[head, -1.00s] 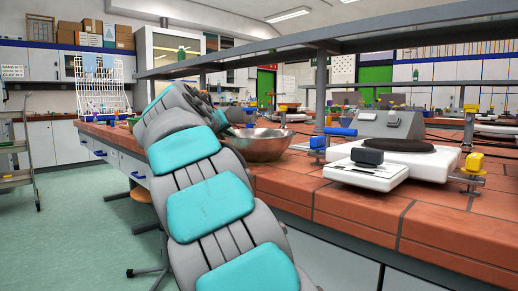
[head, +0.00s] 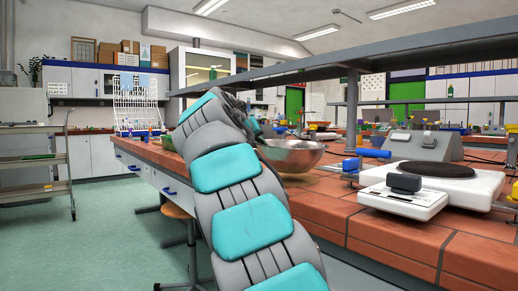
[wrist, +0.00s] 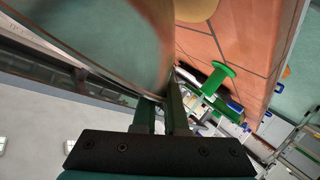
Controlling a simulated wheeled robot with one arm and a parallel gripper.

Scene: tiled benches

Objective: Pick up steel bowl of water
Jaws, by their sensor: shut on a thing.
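The steel bowl (head: 292,156) is shiny and round, over the brick-red tiled bench beyond my arm. It appears raised a little above a tan disc (head: 302,179). In the wrist view the bowl's curved wall (wrist: 105,35) fills the upper left, close to the camera. My gripper (wrist: 168,98) is shut on the bowl's edge there. In the head view my arm hides the gripper and the bowl's left side. I cannot make out the water.
A white balance (head: 430,185) and a blue-handled tap (head: 365,155) stand right of the bowl. A grey shelf (head: 345,65) spans above the bench. A green spool-shaped thing (wrist: 219,76) shows near the gripper.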

